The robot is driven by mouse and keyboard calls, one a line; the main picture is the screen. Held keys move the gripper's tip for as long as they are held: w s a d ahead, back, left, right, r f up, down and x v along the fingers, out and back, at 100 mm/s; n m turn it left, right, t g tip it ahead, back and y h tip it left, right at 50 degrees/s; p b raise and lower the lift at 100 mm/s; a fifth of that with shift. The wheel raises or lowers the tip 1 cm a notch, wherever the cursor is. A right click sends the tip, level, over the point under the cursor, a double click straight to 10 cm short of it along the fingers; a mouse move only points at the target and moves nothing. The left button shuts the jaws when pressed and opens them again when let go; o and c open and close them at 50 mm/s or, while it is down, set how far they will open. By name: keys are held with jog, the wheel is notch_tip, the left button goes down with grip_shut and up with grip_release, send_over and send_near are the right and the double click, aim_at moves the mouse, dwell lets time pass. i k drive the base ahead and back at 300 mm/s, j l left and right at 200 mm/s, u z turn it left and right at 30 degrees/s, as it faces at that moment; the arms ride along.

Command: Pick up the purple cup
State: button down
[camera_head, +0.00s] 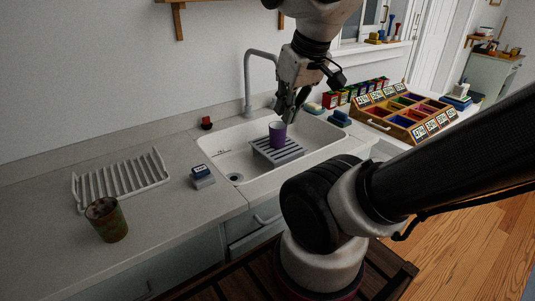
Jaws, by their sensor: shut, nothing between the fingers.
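The purple cup (277,135) stands upright on a grey slatted rack (281,151) inside the white sink (223,146). My gripper (289,116) points down just above and to the right of the cup, at about the height of its rim. Its fingers are shut with nothing between them. The fingertips overlap the cup's upper right side in the picture, and I cannot tell whether they touch it.
The faucet (248,85) rises behind the sink. A dish rack (121,182), a rusty can (106,220) and a small blue-and-grey box (202,176) sit on the left counter. A wooden divided tray (405,112) stands at the right.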

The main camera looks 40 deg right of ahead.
aim_at(278, 135)
jog(key=l, duration=1.7)
